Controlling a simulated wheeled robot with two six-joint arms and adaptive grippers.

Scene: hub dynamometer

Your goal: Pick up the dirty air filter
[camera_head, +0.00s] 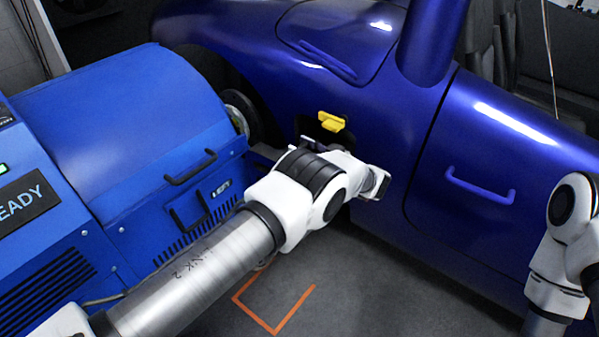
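A small yellow part (331,121) shows at a dark opening low in the blue car's side, just above my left wrist. I cannot tell whether it is the dirty air filter, and nothing else in view is clearly a filter. My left arm (215,262) reaches in from the lower left, with its white and black wrist (320,180) in front of the car just below the yellow part.
The blue car (400,120) fills the back, with a door handle (480,188) at right. A blue machine (120,130) with handles and a READY sign stands at left, close to the wheel hub (240,112). Bare grey floor with an orange corner mark (275,328) lies in front.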

